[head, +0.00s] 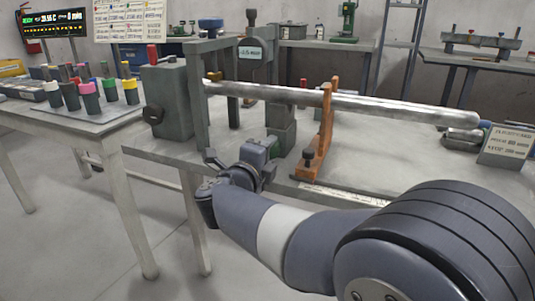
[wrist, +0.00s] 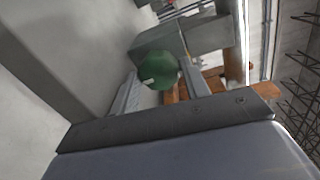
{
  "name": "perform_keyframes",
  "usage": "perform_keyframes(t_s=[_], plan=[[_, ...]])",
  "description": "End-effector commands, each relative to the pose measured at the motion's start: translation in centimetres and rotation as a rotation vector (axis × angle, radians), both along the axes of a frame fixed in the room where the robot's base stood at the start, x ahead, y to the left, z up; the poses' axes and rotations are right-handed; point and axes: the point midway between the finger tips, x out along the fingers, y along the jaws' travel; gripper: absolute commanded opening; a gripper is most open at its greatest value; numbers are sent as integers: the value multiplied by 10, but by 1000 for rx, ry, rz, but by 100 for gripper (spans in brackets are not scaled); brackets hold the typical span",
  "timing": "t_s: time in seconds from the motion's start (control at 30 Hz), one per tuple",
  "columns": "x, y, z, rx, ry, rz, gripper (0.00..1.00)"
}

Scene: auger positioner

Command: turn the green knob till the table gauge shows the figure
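The green knob (wrist: 158,72) shows in the wrist view, with a small pale mark on its face. My gripper (wrist: 160,70) points at it. Its two fingers stand apart, one on each side of the knob, and I cannot tell whether they touch it. In the head view my gripper (head: 240,164) is at the front edge of the bench, below the post, and the green knob is not clearly seen there.
A long steel bar (head: 390,106) lies over an orange bracket (head: 318,140) and reaches right. A grey-green box (head: 168,100) stands at the bench's left. A placard (head: 508,145) stands at the right. A side table (head: 122,116) with colored-top cylinders is at left.

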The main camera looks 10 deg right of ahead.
Motion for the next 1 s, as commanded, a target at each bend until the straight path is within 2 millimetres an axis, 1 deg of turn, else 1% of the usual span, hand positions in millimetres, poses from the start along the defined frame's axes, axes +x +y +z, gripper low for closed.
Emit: perform_keyframes(t_s=[0.03, 0.2, 0.67, 0.87, 1.0], plan=[[0, 0, 0, -1, 1, 0, 48], [0, 0, -1, 0, 1, 0, 61], [0, 1, -3, -16, 22, 1, 61], [0, 0, -1, -143, 116, 0, 61], [0, 0, 0, -287, 220, -1, 61]])
